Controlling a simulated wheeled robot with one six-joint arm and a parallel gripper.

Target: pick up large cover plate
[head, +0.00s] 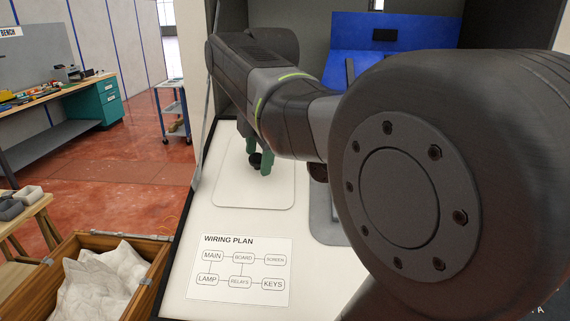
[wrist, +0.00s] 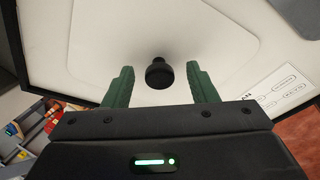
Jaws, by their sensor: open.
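The large cover plate (head: 262,194) is a flat, pale sheet with rounded corners, lying on the white work surface. In the wrist view the plate (wrist: 190,30) spreads across the upper middle. A black knob (wrist: 159,76) stands up from it. My gripper (wrist: 159,70) has two green fingers, open, one on each side of the knob with gaps to both. In the head view my gripper (head: 260,156) points down over the plate, beside the dark knob (head: 255,160). My arm hides part of the scene to the right.
A wiring plan card (head: 240,270) lies in front of the plate. A grey flat part (head: 322,225) lies to the right, mostly behind my arm. A blue panel (head: 420,32) stands at the back. A wooden crate (head: 100,242) with white wrapping stands at the left.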

